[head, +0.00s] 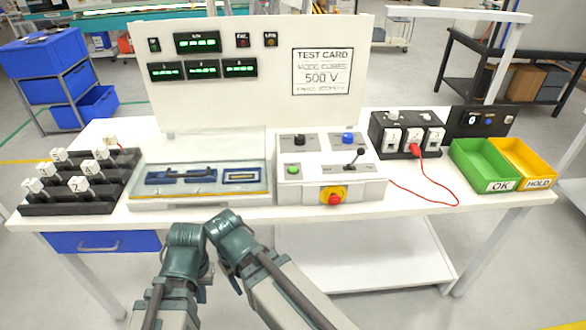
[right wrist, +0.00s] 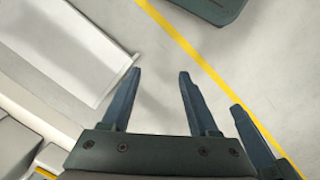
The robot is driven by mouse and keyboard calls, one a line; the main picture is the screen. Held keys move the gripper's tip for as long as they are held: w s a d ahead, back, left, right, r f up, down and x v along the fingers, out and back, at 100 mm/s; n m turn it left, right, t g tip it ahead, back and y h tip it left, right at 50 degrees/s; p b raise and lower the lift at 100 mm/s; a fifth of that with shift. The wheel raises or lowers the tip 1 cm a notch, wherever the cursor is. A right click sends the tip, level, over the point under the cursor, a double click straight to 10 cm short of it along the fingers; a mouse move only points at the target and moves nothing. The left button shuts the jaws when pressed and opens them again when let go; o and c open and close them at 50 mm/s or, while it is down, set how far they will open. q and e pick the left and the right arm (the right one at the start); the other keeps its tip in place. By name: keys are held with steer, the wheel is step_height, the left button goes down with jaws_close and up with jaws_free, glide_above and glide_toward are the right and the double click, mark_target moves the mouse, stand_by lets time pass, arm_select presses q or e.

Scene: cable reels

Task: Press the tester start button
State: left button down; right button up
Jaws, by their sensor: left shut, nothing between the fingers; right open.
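The tester's control box (head: 330,184) stands on the middle of the white table. It carries a green button (head: 293,169), a blue button (head: 347,139), a black knob (head: 299,141), a black lever (head: 356,158) and a red mushroom button on yellow (head: 334,197). Their small labels are unreadable. My left gripper (head: 188,240) is in front of the table, left of the control box; it is shut and its fingertips are hard to make out. My right gripper (right wrist: 158,73) is open and empty in the right wrist view, above the floor. Neither touches a button.
A clear-covered test bay (head: 200,180) is left of the control box. A black rack of tagged pieces (head: 80,188) is further left. A socket block (head: 405,137) with a red cable, a green OK bin (head: 485,166) and a yellow HOLD bin (head: 527,163) are right. A display panel (head: 260,75) stands behind.

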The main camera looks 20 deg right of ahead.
jaws_close()
stand_by(1.3)
